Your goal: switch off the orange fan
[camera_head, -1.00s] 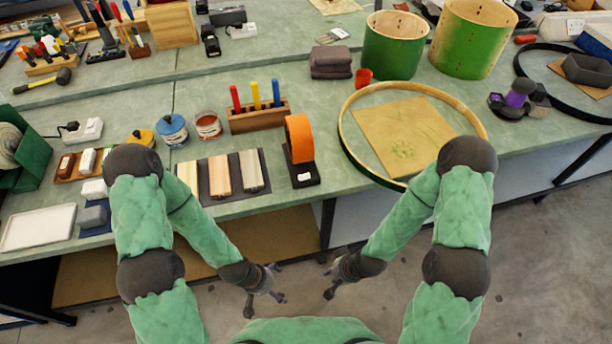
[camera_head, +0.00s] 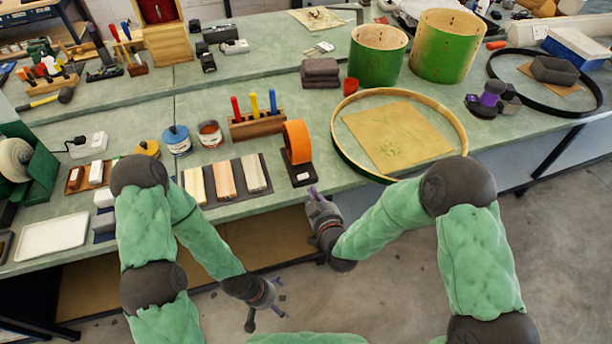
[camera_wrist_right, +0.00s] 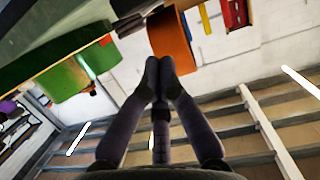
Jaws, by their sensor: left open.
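The orange fan (camera_head: 297,142) stands upright on its dark base near the front edge of the green bench. A small white patch (camera_head: 303,176) shows on the front of that base; I cannot tell its switch position. My right gripper (camera_head: 316,192) is just in front of and below the base, pointing toward it, apparently not touching. In the right wrist view its fingertips (camera_wrist_right: 160,66) meet with nothing between them, and the orange fan (camera_wrist_right: 172,38) shows beyond them. My left gripper (camera_head: 268,310) is open and empty, low over the floor in front of the bench.
Left of the fan lie wooden blocks (camera_head: 224,178) on a dark mat. Behind stands a wooden rack (camera_head: 257,126) with coloured markers. Right is a large wooden hoop (camera_head: 460,125) around a tan sheet (camera_head: 397,137). The bench's front edge runs close to the fan.

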